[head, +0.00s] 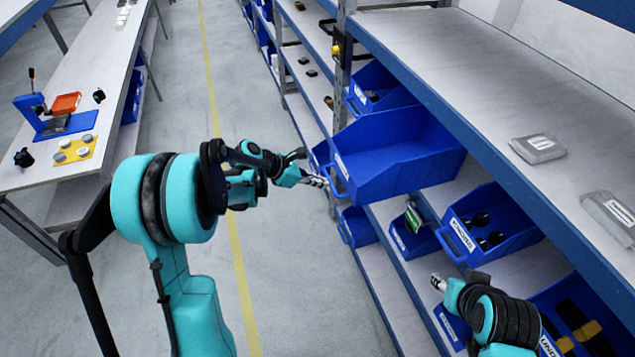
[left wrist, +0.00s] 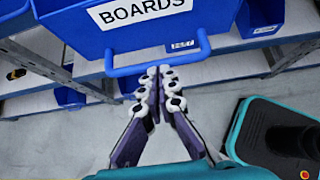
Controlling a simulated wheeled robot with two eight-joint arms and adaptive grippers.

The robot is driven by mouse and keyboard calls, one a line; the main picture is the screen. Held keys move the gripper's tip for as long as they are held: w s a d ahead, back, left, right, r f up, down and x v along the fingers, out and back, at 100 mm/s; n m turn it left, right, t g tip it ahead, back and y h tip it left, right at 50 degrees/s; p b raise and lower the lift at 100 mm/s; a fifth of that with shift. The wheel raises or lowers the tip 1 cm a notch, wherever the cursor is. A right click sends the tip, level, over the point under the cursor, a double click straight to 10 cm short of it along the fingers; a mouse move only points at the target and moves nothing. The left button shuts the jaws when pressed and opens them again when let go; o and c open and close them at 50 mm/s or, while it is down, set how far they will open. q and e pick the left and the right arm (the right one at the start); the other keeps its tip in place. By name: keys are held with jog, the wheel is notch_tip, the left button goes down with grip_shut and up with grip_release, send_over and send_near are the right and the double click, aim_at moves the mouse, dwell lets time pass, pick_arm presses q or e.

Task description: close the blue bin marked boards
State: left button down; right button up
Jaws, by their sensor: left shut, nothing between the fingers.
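The blue bin marked boards (head: 405,165) juts out of the middle shelf level toward the aisle, and it looks empty inside. In the left wrist view its BOARDS label and front wall (left wrist: 88,38) face me, with the blue bar handle (left wrist: 125,71) below the label. My left gripper (head: 318,181) is shut and empty, with its fingertips (left wrist: 160,76) at the middle of the handle. I cannot tell whether they touch it. My right gripper (head: 438,282) is lower right, in front of the lower bins and apart from the boards bin; its fingers are too small to read.
Other blue bins sit in the rack, one with black parts (head: 490,225) and one with a green item (head: 412,228). A steel post (head: 342,80) stands behind the boards bin. A workbench (head: 95,60) runs along the left. The aisle floor (head: 285,250) is clear.

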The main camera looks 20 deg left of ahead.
aim_at(384, 166)
pick_arm(q)
jog(key=w+d, duration=0.4)
jog(key=d, duration=0.1)
jog(key=w+d, duration=0.3)
jog(key=d, duration=0.3)
jog(key=w+d+b, duration=0.1)
jog(key=w+d, duration=0.3)
jog(key=d, duration=0.2)
jog(key=shift+w, duration=0.3)
